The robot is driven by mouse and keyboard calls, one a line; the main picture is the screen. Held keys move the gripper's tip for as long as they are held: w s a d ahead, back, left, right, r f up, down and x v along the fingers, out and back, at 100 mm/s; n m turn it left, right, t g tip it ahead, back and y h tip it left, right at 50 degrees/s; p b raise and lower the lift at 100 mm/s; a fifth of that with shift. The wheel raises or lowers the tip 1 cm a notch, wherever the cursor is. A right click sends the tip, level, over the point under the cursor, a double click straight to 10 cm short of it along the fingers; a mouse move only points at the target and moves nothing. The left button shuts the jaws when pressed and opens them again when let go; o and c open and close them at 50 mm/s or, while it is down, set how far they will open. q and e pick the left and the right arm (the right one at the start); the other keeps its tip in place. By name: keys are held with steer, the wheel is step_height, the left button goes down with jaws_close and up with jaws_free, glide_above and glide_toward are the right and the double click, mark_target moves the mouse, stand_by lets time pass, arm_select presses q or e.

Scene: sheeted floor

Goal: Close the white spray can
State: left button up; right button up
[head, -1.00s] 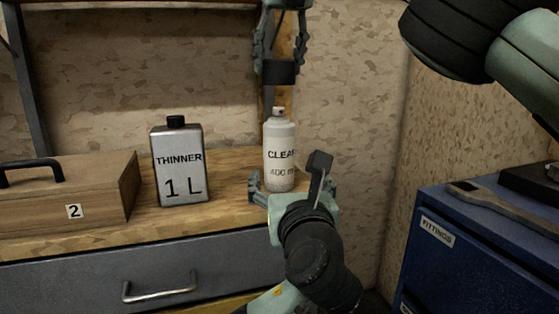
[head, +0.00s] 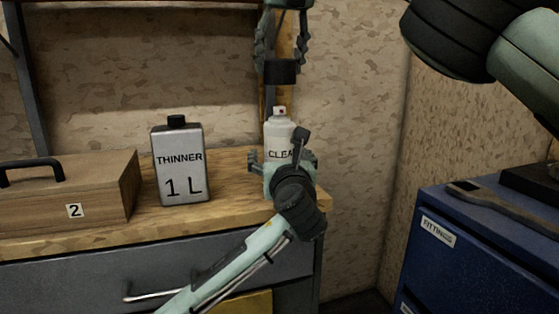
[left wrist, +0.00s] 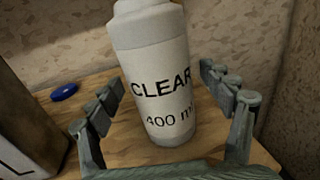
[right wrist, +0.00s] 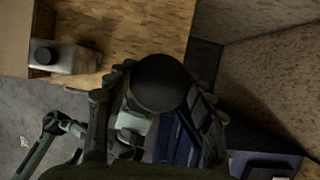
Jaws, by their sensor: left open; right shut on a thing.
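The white spray can (head: 280,133), marked CLEAR 400 ml, stands upright on the wooden bench with its nozzle bare. It also shows in the left wrist view (left wrist: 158,72), between the fingers of my left gripper (left wrist: 163,88). That gripper is open, with a finger on each side of the can; in the head view my left gripper (head: 282,162) covers the can's lower part. My right gripper (head: 281,42) is shut on a black cap (head: 281,71) and holds it above the nozzle, apart from it. In the right wrist view the cap (right wrist: 160,82) hides the can.
A thinner can (head: 181,165) stands left of the spray can, with a wooden box (head: 75,195) further left. A small blue object (left wrist: 64,92) lies on the bench behind. A blue cabinet (head: 470,250) with a wrench (head: 500,206) on it stands at the right.

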arm_select(q)
steer(key=c, duration=1.8)
arm_select(e)
steer(key=shift+f, duration=2.45)
steer(key=shift+f, duration=0.15)
steer(key=shift+f, duration=0.75)
steer(key=shift+f, duration=0.6)
steer(key=o, duration=0.9)
steer(key=shift+c, duration=0.2)
